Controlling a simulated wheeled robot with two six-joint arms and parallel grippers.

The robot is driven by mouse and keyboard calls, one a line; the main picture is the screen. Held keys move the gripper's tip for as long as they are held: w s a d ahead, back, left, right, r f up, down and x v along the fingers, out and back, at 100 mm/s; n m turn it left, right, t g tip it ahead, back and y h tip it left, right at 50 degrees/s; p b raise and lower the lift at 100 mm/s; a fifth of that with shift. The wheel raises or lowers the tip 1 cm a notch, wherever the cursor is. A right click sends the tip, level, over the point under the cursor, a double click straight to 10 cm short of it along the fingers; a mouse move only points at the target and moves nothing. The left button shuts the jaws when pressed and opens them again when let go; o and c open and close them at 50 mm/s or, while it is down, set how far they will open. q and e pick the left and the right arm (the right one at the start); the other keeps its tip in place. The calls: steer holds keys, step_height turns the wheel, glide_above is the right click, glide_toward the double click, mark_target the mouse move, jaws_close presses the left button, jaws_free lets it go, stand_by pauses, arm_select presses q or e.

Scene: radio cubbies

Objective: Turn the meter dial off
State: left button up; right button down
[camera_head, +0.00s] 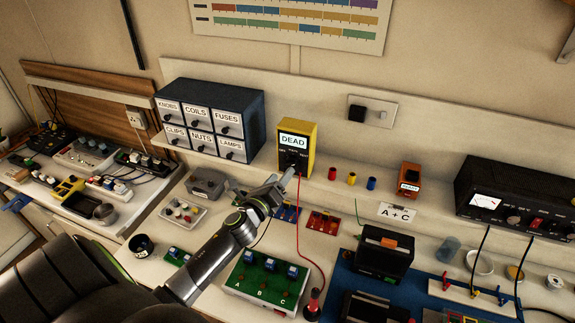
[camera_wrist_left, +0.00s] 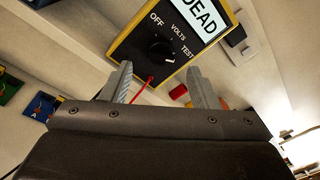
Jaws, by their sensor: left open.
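The yellow meter (camera_head: 312,150) stands on the shelf with its screen reading DEAD. Its black face also shows in the left wrist view (camera_wrist_left: 135,45), with the labels OFF, VOLTS and TEST. The round black dial (camera_wrist_left: 160,52) has a white mark on its right side, toward the TEST label. A red lead runs down from the meter below the dial. My left gripper (camera_head: 284,180) is just in front of and below the meter face. Its two fingers (camera_wrist_left: 157,82) are apart, one either side of the dial in the picture, with nothing between them. My right gripper is not seen.
A blue drawer cabinet (camera_head: 210,118) stands left of the meter. Small red, yellow and blue pieces (camera_head: 351,178) and an orange box (camera_head: 410,178) sit to its right.

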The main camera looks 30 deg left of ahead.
mark_target(291, 163)
arm_select(q)
steer(key=w, duration=0.5)
steer(key=shift+a, duration=0.3)
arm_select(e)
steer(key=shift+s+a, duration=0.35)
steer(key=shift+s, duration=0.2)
arm_select(q)
steer(key=shift+c, duration=0.4)
